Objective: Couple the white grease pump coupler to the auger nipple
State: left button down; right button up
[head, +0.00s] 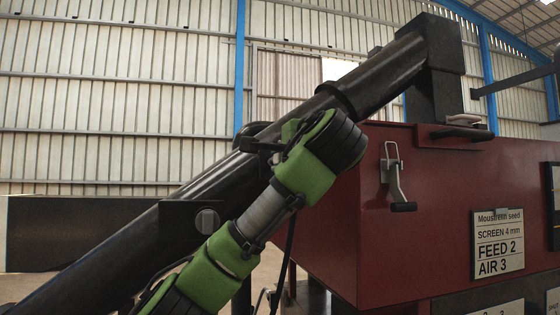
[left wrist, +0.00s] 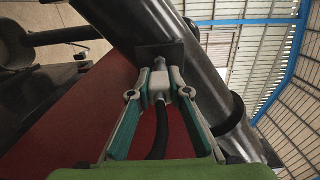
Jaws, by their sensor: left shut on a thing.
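The black auger tube (head: 120,235) slants up from lower left to upper right in the head view. It also crosses the left wrist view (left wrist: 130,25). My left gripper (left wrist: 160,85) is shut on the white grease pump coupler (left wrist: 158,92), whose black hose (left wrist: 162,135) runs back between the fingers. The coupler's front end is at a dark square block (left wrist: 160,52) on the tube. The auger nipple cannot be made out clearly there, and I cannot tell if the coupler touches it. In the head view my left gripper (head: 268,147) is against the tube, its fingertips largely hidden.
A dark red hopper (head: 330,230) stands right of my arm, with a latch (head: 394,180) and a sign (head: 497,243) on its front. The auger's discharge head (head: 435,75) is at upper right. Corrugated walls with blue posts stand behind.

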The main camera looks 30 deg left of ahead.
pick_arm(q)
jog(key=shift+w+a, duration=0.1)
jog(key=shift+a, duration=0.1)
dwell(0.4)
jog(key=shift+p+x, duration=0.4)
jog(key=shift+x, duration=0.75)
jog(key=c, duration=1.8)
grip_release()
jog(key=shift+v, duration=6.05)
